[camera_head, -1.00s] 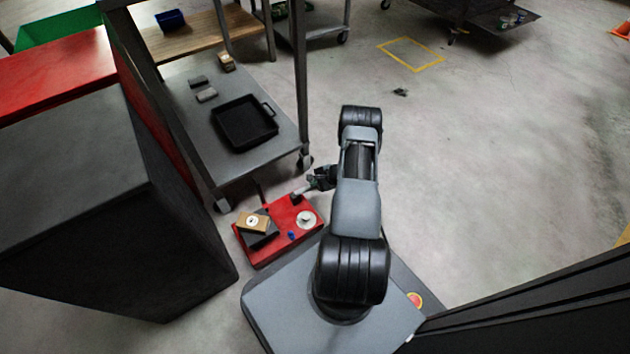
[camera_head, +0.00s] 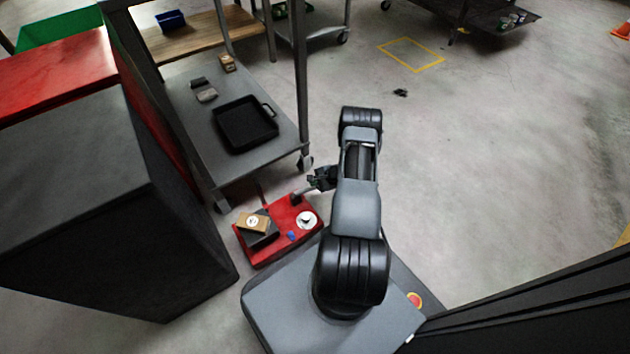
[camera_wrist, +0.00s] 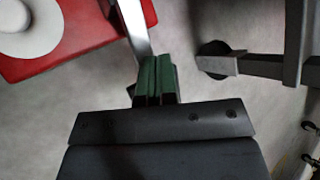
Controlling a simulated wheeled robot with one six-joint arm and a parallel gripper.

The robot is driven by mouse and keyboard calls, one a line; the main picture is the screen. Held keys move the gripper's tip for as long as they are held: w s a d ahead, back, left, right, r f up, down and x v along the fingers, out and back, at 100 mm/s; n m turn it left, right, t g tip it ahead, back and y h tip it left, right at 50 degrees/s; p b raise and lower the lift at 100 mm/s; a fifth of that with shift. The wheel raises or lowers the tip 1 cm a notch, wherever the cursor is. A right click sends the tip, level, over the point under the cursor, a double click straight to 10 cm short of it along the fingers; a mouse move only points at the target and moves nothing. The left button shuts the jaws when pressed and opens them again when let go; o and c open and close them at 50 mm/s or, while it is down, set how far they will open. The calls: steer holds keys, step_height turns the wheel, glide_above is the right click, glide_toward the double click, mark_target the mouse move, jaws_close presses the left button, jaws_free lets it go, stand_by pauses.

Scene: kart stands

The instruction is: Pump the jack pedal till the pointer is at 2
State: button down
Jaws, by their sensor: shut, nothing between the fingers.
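The red jack (camera_head: 270,250) sits on the floor beside my base. It carries a round white dial (camera_head: 307,220); its pointer and numbers are too small to read. A grey pedal bar (camera_head: 303,193) sticks out from the jack's far side towards my gripper (camera_head: 322,180). In the wrist view, the jack (camera_wrist: 75,25) and white disc (camera_wrist: 28,25) are at the upper left. The silver pedal bar (camera_wrist: 133,28) runs down to the green fingertips of my gripper (camera_wrist: 157,62). The fingers are shut together with nothing between them, right by the bar's end; I cannot tell whether they touch it.
A brown box (camera_head: 253,221) on a dark block lies on the jack, near a small blue part (camera_head: 291,236). A grey cart (camera_head: 190,125) with a black tray (camera_head: 244,142) stands just beyond. A dark cabinet (camera_head: 110,220) is at left. Floor to the right is clear.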

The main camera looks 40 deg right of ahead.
steer(key=shift+d+r+p, duration=0.25)
steer(key=shift+r+p, duration=0.35)
steer(key=shift+r, duration=0.35)
steer(key=shift+d+r+p, duration=0.2)
steer(key=shift+r+p, duration=0.35)
steer(key=shift+r, duration=0.55)
steer(key=shift+a, duration=0.3)
steer(key=shift+r, duration=0.15)
steer(key=shift+a+r+p, duration=0.2)
steer(key=shift+r+p, duration=1.55)
steer(key=shift+r, duration=0.65)
